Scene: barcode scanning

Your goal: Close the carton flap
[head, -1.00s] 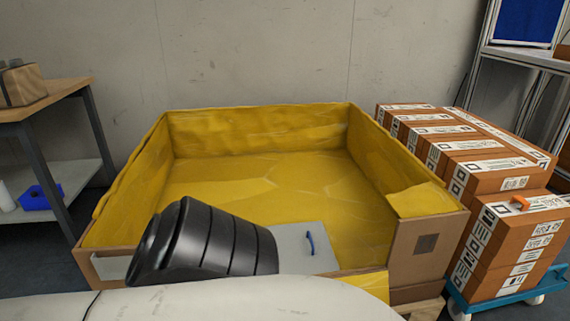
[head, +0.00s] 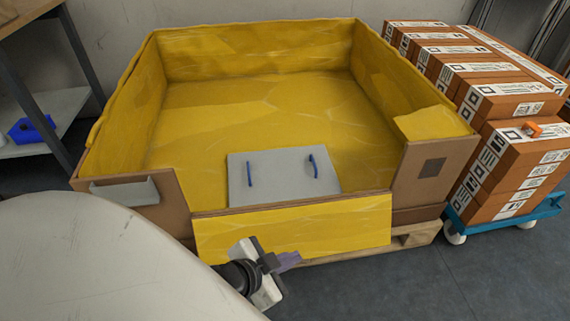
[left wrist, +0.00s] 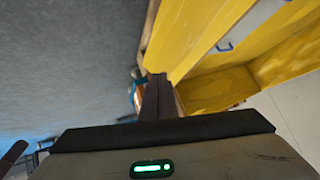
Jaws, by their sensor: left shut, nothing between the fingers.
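The large open carton (head: 150,193) has a yellow lining and brown outer walls. Its front flap (head: 310,230) hangs folded down outward, yellow side showing, below the front edge. My left gripper (head: 289,260) is in front of the flap's lower edge, shut and empty; whether it touches the flap I cannot tell. In the left wrist view the dark shut fingers (left wrist: 158,90) point toward the yellow flap and lining. My right gripper is not in view.
A grey plate (head: 283,181) with blue handles lies inside the carton near the front. The carton stands on a wooden pallet (head: 415,237). Brown boxes (head: 510,165) are stacked on a blue trolley (head: 530,213) at the right. A shelf (head: 50,110) stands at the left. Floor is clear at front right.

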